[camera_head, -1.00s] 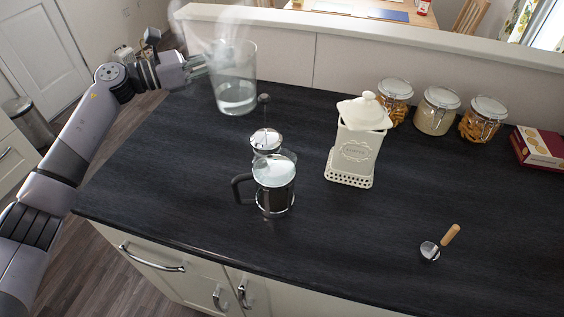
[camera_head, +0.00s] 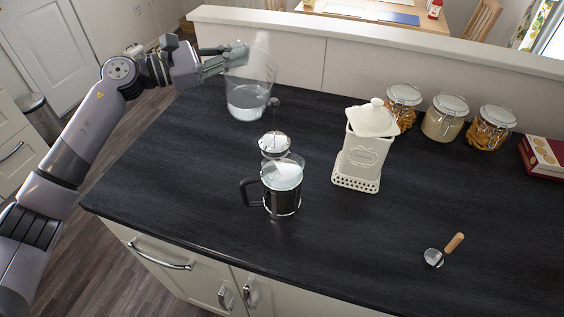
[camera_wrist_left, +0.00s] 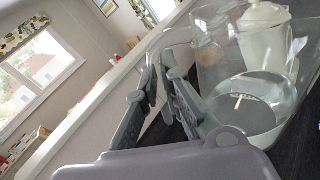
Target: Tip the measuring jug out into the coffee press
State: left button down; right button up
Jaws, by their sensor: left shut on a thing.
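The clear measuring jug (camera_head: 248,96), part filled with clear liquid, is at the counter's far left, with faint vapour above it. My left gripper (camera_head: 232,58) is shut on its upper left side, apparently at the handle. The left wrist view shows the fingers (camera_wrist_left: 165,90) beside the large glass jug (camera_wrist_left: 225,75) and its liquid. I cannot tell whether the jug's base touches the counter. The coffee press (camera_head: 283,190) stands upright, nearer and right of the jug, its black handle to the left. A plunger with a domed lid (camera_head: 273,144) shows just behind it. My right gripper is out of view.
A cream canister (camera_head: 362,150) stands right of the press. Several glass jars (camera_head: 443,118) and a red box (camera_head: 543,155) line the back right. A wooden-handled scoop (camera_head: 444,250) lies at the right front. The dark counter (camera_head: 200,190) left of the press is clear.

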aim_at(259, 55)
pick_arm(q)
notch_tip(259, 55, down, 11)
jog(key=s+m+b, duration=0.1)
jog(key=b, duration=0.2)
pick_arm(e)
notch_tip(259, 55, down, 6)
pick_arm(q)
jog(key=s+r+m+p, duration=0.1)
jog(key=r+p, duration=0.3)
jog(key=s+d+r+m+p, duration=0.1)
jog(key=r+p, duration=0.4)
jog(key=s+d+r+m+p, duration=0.1)
jog(key=r+p, duration=0.3)
jog(key=shift+d+r+y, duration=0.15)
jog(key=shift+r+y, duration=0.15)
jog(key=shift+s+f+m+b, duration=0.15)
jog(key=shift+f+m+b, duration=0.3)
jog(key=shift+f, duration=0.3)
jog(key=shift+d+r+m+p, duration=0.1)
jog(key=shift+r+m+p, duration=0.15)
jog(key=shift+p, duration=0.15)
jog(key=shift+s, duration=0.1)
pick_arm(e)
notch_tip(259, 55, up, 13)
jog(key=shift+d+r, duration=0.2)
pick_arm(q)
jog(key=shift+s+m, duration=0.1)
jog(key=shift+m, duration=0.2)
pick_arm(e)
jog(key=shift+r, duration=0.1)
